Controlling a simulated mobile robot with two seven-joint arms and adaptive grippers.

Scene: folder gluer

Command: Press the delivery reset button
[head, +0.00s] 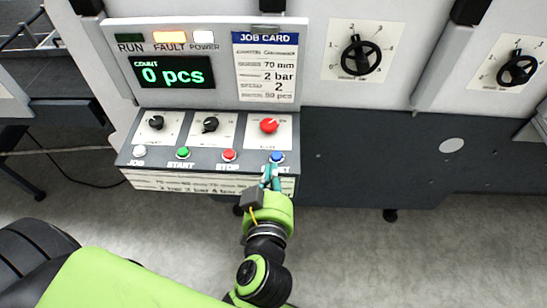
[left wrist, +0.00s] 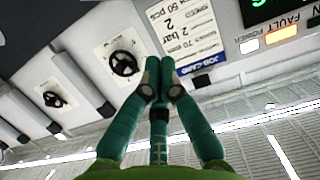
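The blue button (head: 277,156) sits at the right end of the lower button row on the control panel. The label under it is mostly covered by my fingers; only its last letter shows. My left gripper (head: 271,172) has its teal fingertips just below and in front of the blue button; I cannot tell whether they touch it. In the left wrist view the fingertips (left wrist: 159,66) are together, with nothing visible between them. The blue button does not show in that view. My right gripper is in neither view.
The red STOP button (head: 229,155) is close left of the blue one, then the green START button (head: 183,153) and white JOG button (head: 139,151). A red knob (head: 269,125) is just above. The orange FAULT lamp (head: 169,37) is lit; the display (head: 172,72) reads 0 pcs.

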